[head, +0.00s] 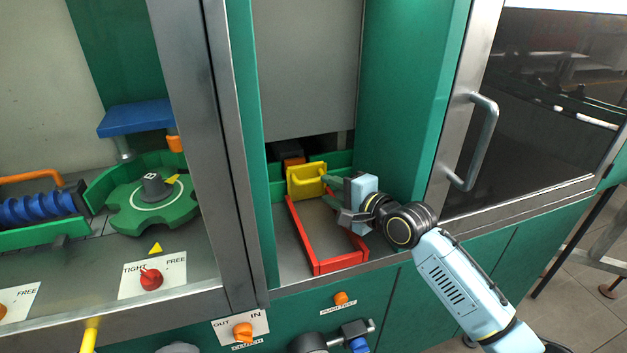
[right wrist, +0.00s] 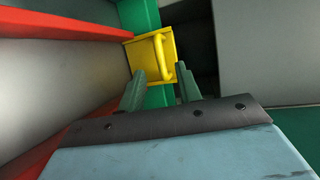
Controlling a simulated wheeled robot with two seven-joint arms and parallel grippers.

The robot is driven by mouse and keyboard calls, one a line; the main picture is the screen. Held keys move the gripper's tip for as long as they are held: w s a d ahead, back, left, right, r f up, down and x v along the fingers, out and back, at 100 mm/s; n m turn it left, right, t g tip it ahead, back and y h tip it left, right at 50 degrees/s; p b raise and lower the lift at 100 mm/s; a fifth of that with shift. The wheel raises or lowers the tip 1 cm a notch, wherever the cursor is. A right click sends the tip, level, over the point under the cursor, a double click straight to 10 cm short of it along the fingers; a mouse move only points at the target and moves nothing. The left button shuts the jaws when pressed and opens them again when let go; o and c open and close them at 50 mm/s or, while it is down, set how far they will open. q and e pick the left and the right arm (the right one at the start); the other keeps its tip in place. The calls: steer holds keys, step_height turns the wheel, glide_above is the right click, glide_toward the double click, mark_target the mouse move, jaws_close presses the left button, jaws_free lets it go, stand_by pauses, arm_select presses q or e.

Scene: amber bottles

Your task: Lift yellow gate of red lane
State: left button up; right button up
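The yellow gate (head: 300,185) is a small upright panel with a bar handle, standing at the far end of the red lane (head: 301,236). In the right wrist view the yellow gate (right wrist: 144,57) is straight ahead, with its handle between and beyond the fingertips. My right gripper (head: 329,190) reaches over the lane from the right. Its green fingers (right wrist: 162,82) are spread and nothing is held between them. They are close to the handle; I cannot tell whether they touch it. My left gripper is not in view.
Green walls flank the bay, with a steel post (head: 224,140) at left and a glass door with a steel handle (head: 484,140) at right. A green wheel (head: 126,216) and a red knob (head: 151,279) are in the left bay. The red lane's floor looks empty.

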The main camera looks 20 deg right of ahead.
mark_target(311, 182)
steer(key=x, duration=0.4)
steer(key=shift+s, duration=0.1)
steer(key=shift+w+a+f, duration=0.1)
steer(key=shift+w+f, duration=0.05)
steer(key=shift+w, duration=0.2)
steer(key=shift+w+a, duration=0.15)
steer(key=shift+w, duration=0.15)
jaws_close()
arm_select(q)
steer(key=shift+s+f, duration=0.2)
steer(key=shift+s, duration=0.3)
